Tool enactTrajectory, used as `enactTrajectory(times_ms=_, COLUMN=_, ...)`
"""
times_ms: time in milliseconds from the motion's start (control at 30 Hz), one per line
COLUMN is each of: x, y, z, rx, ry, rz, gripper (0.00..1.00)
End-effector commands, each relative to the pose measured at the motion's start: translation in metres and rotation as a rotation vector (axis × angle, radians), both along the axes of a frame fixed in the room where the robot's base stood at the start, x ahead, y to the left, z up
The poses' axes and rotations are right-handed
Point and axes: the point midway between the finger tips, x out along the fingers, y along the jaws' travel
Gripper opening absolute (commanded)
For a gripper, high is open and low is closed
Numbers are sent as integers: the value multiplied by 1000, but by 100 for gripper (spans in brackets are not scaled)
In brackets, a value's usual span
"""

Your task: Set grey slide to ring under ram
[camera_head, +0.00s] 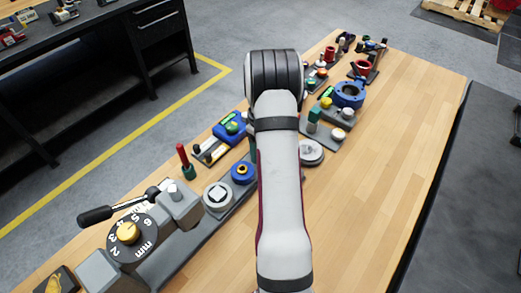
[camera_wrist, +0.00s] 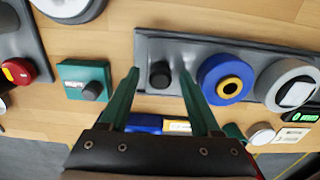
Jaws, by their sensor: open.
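In the wrist view my gripper (camera_wrist: 159,73) is open, its two green fingers apart. A black knob (camera_wrist: 160,74) on a long grey plate (camera_wrist: 205,46) shows between the fingertips; I cannot tell whether they touch it. On the same plate, to the right, are a blue disc (camera_wrist: 226,72) with a yellow ring at its centre and a grey disc (camera_wrist: 272,88) with a white square. In the head view the blue disc (camera_head: 237,177) and grey disc (camera_head: 212,204) show left of my arm, which hides the gripper. I cannot tell which part is the slide or the ram.
A teal block with a dark knob (camera_wrist: 93,89) stands left of the fingers. A gauge with a yellow knob (camera_head: 127,233) and a black-handled lever (camera_head: 96,215) stand at the front left. Several devices, including a blue valve body (camera_head: 349,95), line the far bench. The bench's right side is clear.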

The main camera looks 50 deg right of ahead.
Motion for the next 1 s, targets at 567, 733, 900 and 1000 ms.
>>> enactTrajectory(times_ms=567, x=0, y=0, z=-8, rx=0, ry=0, rz=0, gripper=30)
enactTrajectory(times_ms=733, x=0, y=0, z=-7, rx=-1, ry=0, rz=1, gripper=0)
enactTrajectory(times_ms=900, x=0, y=0, z=-7, rx=-1, ry=0, rz=1, gripper=0)
enactTrajectory(times_ms=1000, x=0, y=0, z=-7, rx=-1, ry=0, rz=1, gripper=0)
